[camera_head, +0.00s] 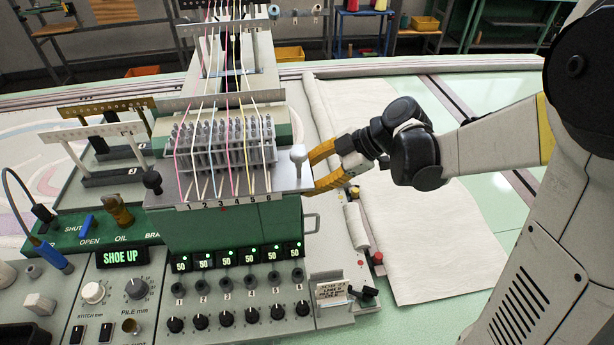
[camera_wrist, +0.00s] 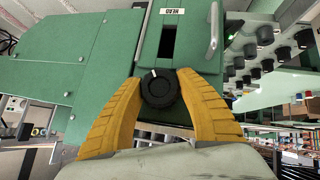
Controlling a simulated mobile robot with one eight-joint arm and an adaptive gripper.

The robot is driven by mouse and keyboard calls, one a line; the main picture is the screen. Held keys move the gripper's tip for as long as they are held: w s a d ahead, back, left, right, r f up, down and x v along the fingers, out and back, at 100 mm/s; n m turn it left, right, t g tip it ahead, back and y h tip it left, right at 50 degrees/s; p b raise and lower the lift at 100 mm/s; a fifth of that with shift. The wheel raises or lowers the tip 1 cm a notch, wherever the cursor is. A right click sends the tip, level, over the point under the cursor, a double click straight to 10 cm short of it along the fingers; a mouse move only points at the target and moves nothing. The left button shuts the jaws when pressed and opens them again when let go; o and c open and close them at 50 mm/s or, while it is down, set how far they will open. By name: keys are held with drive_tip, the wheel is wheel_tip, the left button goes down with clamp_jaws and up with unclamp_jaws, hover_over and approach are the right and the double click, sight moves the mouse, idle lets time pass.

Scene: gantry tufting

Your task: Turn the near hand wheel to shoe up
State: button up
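A round black hand wheel (camera_wrist: 160,90) with a small white mark near its top sits on the green head housing in the wrist view. My gripper (camera_wrist: 160,80) has its yellow fingers on both sides of this wheel, and both fingertips appear to touch its rim. In the head view my gripper (camera_head: 314,168) is at the right side of the tufting head, and the wheel between its fingers is hidden. The display (camera_head: 122,256) on the left panel reads "SHOE UP" in green.
A grey ball-topped lever (camera_head: 298,155) stands just left of my fingers. A metal handle (camera_head: 312,223) is below them. Several black knobs (camera_head: 251,315) line the front panel. Pale cloth (camera_head: 430,240) lies right of the head.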

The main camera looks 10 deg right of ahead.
idle(0.4)
drive_tip(key=m+g, duration=0.1)
drive_tip(key=g, duration=0.2)
drive_tip(key=shift+f+b, duration=0.1)
drive_tip(key=shift+b, duration=0.3)
drive_tip(key=shift+s+m+g+b, duration=0.1)
drive_tip(key=shift+m+g+b, duration=0.2)
drive_tip(key=shift+m+g, duration=0.45)
drive_tip(key=o, duration=1.2)
